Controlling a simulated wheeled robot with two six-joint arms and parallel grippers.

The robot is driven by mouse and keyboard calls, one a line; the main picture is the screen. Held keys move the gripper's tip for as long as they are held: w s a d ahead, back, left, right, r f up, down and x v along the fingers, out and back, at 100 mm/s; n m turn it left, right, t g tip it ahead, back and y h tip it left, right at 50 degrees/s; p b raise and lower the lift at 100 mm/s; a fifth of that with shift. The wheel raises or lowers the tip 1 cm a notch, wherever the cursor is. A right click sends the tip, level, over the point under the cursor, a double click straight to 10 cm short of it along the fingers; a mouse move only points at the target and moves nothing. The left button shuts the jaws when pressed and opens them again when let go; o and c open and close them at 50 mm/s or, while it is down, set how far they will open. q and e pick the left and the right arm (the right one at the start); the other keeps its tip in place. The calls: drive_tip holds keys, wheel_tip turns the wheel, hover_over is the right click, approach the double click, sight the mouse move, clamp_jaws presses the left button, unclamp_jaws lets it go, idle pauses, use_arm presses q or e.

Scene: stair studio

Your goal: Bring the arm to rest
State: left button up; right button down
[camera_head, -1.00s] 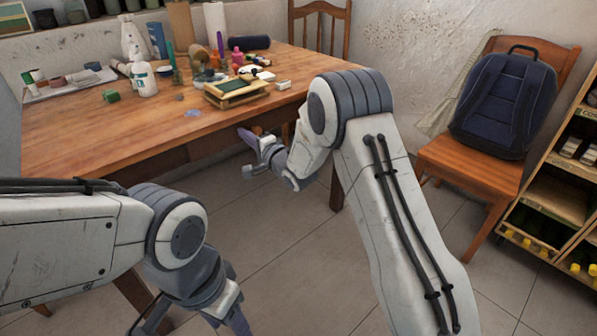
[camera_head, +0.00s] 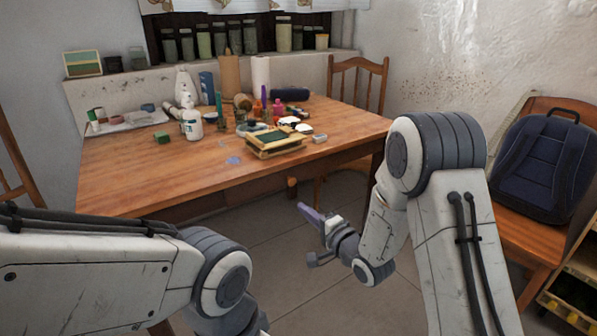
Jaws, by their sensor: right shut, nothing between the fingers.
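My right arm comes in from the bottom right and bends at its big grey joint. Its gripper (camera_head: 308,236) is in front of the wooden table (camera_head: 120,178), below the level of the tabletop and apart from it. Its fingers are shut and I see nothing held in them. My left arm comes in from the bottom left and bends down at its joint. The left gripper is out of the picture below the bottom edge.
A dark blue backpack (camera_head: 545,165) sits on a chair at the right. Tiled floor (camera_head: 300,285) lies open between my arms.

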drive_tip(key=s+a+n+g+h, duration=0.1)
drive_tip(key=s+n+g+h, duration=0.5)
drive_tip(key=s, duration=1.2)
drive_tip(key=s+n+g+h, duration=0.1)
drive_tip(key=s+n+g, duration=0.9)
drive_tip(key=s, duration=0.9)
wheel_tip(320, 180, up, 33)
drive_tip(key=n+t+p, duration=0.1)
drive_tip(key=n+p, duration=0.1)
drive_tip(key=p, duration=2.9)
drive_tip(key=shift+s+f+h+p, duration=0.15)
drive_tip(key=shift+f+h+p, duration=0.05)
drive_tip(key=shift+h+p, duration=0.1)
